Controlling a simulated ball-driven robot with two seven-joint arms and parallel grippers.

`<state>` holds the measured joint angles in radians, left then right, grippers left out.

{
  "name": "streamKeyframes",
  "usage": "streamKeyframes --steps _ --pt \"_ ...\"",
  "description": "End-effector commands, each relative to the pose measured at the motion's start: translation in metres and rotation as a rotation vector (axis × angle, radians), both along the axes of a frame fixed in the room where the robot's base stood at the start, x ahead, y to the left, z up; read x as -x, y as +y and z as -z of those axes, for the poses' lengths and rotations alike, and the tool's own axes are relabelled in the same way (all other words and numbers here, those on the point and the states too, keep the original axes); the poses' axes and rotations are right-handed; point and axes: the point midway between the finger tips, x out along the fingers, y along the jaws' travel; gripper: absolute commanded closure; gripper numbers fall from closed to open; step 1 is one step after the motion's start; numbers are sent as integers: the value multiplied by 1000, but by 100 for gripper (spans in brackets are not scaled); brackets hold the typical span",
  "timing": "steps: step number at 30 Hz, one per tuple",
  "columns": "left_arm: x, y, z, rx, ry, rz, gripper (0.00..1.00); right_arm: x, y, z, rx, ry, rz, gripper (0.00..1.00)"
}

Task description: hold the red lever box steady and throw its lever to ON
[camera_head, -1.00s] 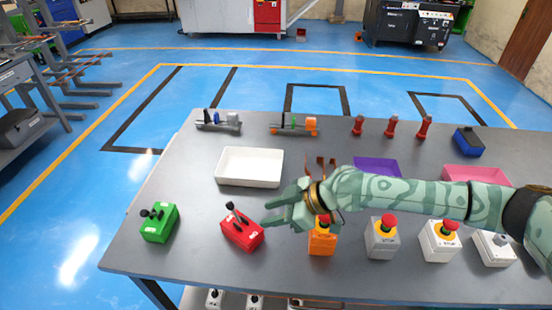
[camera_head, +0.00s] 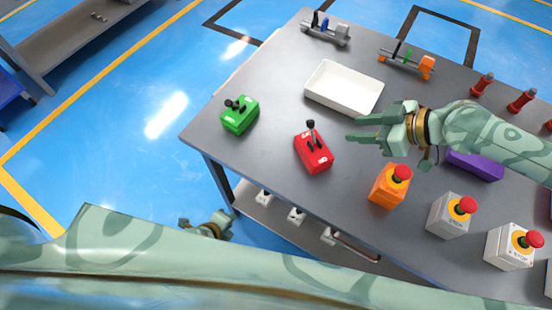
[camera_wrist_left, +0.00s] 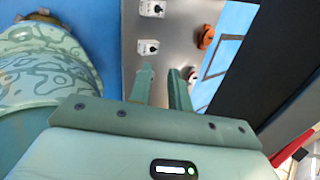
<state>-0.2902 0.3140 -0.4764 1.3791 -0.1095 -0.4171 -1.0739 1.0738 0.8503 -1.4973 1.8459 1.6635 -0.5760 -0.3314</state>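The red lever box (camera_head: 313,156) stands on the grey table near its front edge, with its black-knobbed lever (camera_head: 311,128) sticking up. I cannot read its markings. My right gripper (camera_head: 351,129) is just to the right of the red box, fingers apart and pointing left at it, with nothing between them. My left gripper (camera_head: 228,220) is low, beyond the table's front left edge and below the top, away from the red box. In the left wrist view its two fingers (camera_wrist_left: 160,72) are apart with nothing between them.
A green lever box (camera_head: 240,115) stands left of the red one. A white tray (camera_head: 345,108) lies behind. An orange button box (camera_head: 390,185) and grey button boxes (camera_head: 450,215) stand to the right. Small switch boxes (camera_head: 297,215) sit on the shelf below the tabletop.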

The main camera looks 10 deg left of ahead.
Motion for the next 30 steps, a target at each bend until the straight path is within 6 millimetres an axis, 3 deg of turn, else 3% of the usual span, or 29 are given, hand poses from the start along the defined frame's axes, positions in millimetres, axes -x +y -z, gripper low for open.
streamKeyframes --steps 1,3,7,12,15,21,30 --pt "-17 -16 -29 -68 -90 165 81 0 0 0 0 0 0 64" --pt "-32 -41 -70 -185 -220 398 81 0 0 0 0 0 0 64" --pt "-47 -85 -145 -383 -460 723 81 0 0 0 0 0 0 64" --pt "-74 -125 -218 -483 -674 768 81 0 0 0 0 0 0 64" --pt "-88 -134 -245 -508 -741 734 81 0 0 0 0 0 0 64" --pt "-104 -140 -263 -528 -787 700 81 0 0 0 0 0 0 64" --pt "-155 -163 -243 -526 -786 699 81 0 0 0 0 0 0 64"
